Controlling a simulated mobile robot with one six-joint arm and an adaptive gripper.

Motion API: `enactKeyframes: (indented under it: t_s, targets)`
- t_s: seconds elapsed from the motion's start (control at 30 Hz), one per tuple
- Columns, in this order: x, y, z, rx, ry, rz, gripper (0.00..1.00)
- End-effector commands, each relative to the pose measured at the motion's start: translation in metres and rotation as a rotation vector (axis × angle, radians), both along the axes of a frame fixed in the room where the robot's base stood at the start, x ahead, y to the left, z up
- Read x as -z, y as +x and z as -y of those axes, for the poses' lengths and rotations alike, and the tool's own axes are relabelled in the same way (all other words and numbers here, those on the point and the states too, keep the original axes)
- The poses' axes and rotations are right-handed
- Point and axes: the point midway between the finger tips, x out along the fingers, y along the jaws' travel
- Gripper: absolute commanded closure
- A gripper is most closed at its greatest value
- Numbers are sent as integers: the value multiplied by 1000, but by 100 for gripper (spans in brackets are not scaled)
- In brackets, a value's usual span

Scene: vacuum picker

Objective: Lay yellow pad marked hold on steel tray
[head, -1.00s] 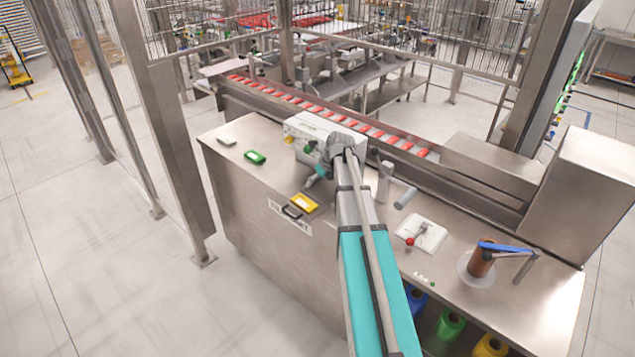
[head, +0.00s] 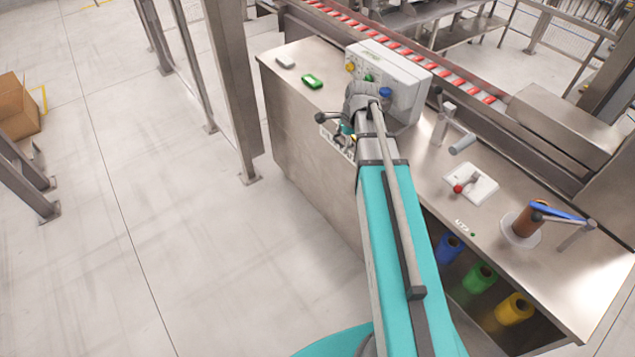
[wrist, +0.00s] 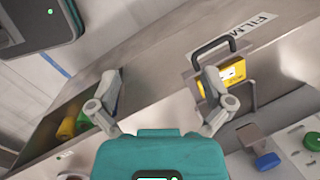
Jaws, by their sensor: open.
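I cannot tell whether that plate is the steel tray. The lettering on the pad is too small to read. My gripper (wrist: 163,88) is open and empty, its fingers spread wide; the right finger overlaps the pad's lower left in the picture. In the head view my gripper (head: 347,130) is at the bench's front edge, and my arm mostly hides the pad area.
A green pad (head: 312,81) and a grey pad (head: 285,62) lie at the bench's far left. A white control box (head: 400,80) stands just behind my gripper. A white plate with a red-knobbed lever (head: 472,183) and a brown spool (head: 524,222) are at the right.

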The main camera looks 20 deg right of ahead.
Motion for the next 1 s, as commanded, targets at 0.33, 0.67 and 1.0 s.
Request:
enactKeyframes:
  t_s: [0.33, 0.67, 1.0]
  targets:
    - [3, -55, -57, -640, -141, 11, 0]
    - [5, -106, -97, -1247, -233, 9, 0]
    - [5, -136, -118, -1629, -269, 1, 0]
